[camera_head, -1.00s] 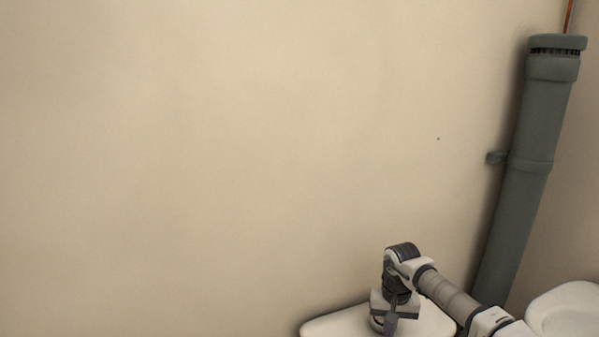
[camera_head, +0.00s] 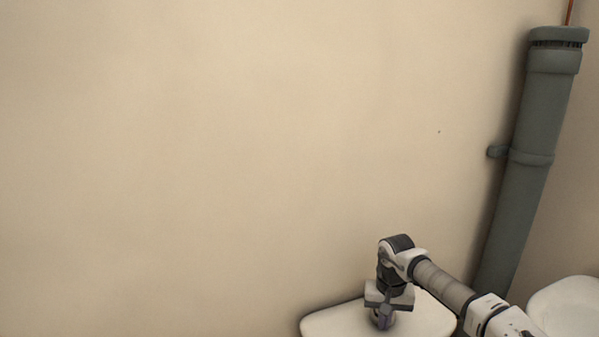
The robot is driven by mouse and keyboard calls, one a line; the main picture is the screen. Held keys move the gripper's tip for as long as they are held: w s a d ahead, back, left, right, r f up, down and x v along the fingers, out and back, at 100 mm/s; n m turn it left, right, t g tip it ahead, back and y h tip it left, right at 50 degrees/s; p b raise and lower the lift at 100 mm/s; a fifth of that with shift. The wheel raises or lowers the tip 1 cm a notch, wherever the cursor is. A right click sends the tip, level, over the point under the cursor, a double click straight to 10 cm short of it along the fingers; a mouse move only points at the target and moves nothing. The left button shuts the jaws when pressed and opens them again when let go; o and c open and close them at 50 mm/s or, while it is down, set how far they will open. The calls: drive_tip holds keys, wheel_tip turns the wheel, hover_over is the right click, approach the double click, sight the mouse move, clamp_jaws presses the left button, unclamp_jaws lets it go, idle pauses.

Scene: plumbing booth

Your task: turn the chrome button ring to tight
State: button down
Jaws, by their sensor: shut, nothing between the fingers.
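My gripper (camera_head: 384,320) points down over the white lid-like surface (camera_head: 330,323) at the bottom of the view. Its fingers look shut and small, with a dark grey round part showing around or just behind the tips. I cannot tell whether this round part is the chrome button ring or part of my gripper. No ring shows clearly apart from my gripper. Contact between the fingertips and anything below them cannot be made out.
A second white rounded object (camera_head: 567,306) is at the lower right, beyond my arm. The beige wall (camera_head: 220,150) behind is bare.

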drive_tip(key=shift+s+a, duration=0.1)
drive_tip(key=shift+s, duration=0.25)
wheel_tip(320, 180, up, 6)
drive_tip(key=p, duration=0.3)
idle(0.5)
